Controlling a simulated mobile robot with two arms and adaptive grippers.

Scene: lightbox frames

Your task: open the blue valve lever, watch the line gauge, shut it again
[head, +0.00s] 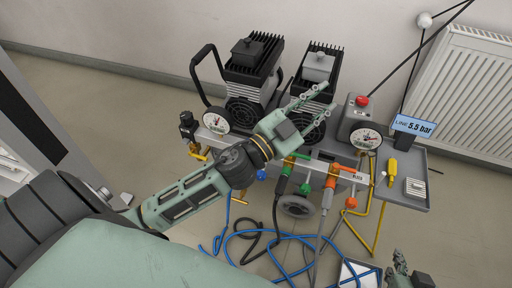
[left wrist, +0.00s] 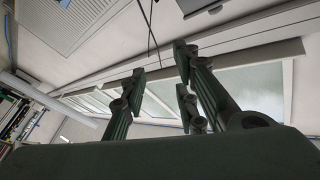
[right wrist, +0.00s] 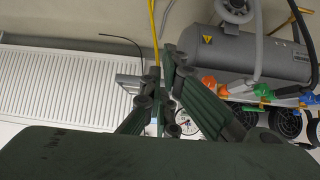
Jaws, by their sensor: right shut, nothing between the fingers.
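The blue valve lever (head: 262,174) is at the left end of the row of valves, partly hidden by my left arm. It also shows in the right wrist view (right wrist: 308,99). I cannot tell its angle. A round line gauge (head: 366,138) is at the right of the compressor, beside a blue display (head: 414,125) reading "LINE 5.5 bar". My left gripper (head: 318,103) is open and empty, above the compressor and valve row, apart from the blue lever. My right gripper (head: 408,272) is shut and empty at the bottom right, well away from the valves.
Green (head: 288,165) and orange (head: 333,169) valve levers sit right of the blue one. A second gauge (head: 216,120) is at the left. A grey side tray (head: 410,200) holds a yellow screwdriver (head: 392,170). Blue hose (head: 290,240) lies on the floor. A radiator (head: 465,90) is behind.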

